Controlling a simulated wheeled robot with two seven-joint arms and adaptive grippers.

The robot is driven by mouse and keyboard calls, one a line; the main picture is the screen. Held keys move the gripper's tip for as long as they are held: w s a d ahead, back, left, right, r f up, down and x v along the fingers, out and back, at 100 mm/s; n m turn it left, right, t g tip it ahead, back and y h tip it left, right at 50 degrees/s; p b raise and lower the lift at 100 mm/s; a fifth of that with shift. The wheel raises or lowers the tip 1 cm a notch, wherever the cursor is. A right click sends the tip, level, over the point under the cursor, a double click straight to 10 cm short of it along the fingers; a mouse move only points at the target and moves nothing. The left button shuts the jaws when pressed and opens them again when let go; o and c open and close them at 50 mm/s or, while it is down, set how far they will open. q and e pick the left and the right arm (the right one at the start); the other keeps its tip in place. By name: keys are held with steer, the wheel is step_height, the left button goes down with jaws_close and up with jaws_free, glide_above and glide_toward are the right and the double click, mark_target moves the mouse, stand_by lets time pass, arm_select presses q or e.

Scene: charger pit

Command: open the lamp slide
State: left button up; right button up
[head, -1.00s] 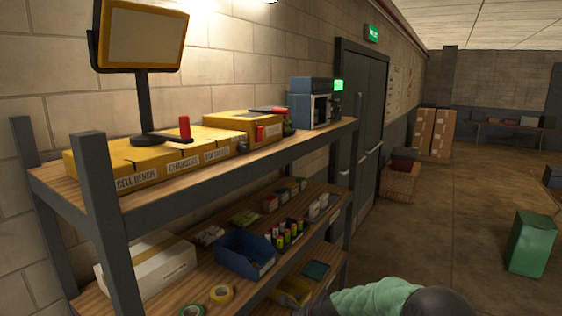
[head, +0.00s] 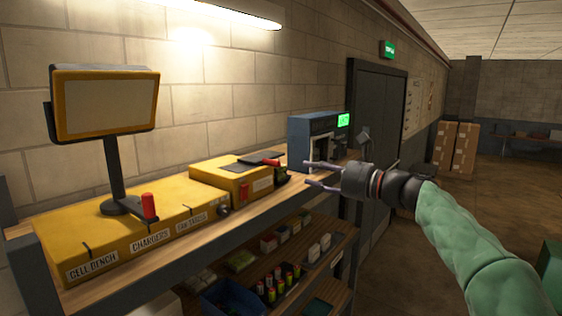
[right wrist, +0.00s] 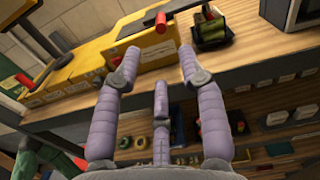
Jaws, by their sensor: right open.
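A long yellow bench unit (head: 135,232) lies on the top shelf, with label plates along its front. A black post on it carries a yellow-framed panel (head: 105,103), and a red upright handle (head: 149,207) stands at the post's foot. A smaller yellow box (head: 232,177) to its right has a black plate on top, a red grip (head: 271,162) and a red tab in front. I cannot tell which part is the lamp slide. My right gripper (head: 310,176) is open and empty, in front of the shelf. In the right wrist view its fingers (right wrist: 160,62) are spread below the smaller box.
A blue device (head: 313,138) with a green screen stands at the shelf's right end. A small black tray of green cells (right wrist: 211,28) sits beside the smaller box. Lower shelf boards hold cells, boxes and a blue bin (head: 232,296). Cartons (head: 456,150) stand farther back.

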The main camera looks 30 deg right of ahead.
steer(key=p+x, duration=0.2)
steer(key=x, duration=0.8)
steer(key=shift+w+f, duration=0.15)
steer(key=shift+w, duration=0.1)
jaws_close()
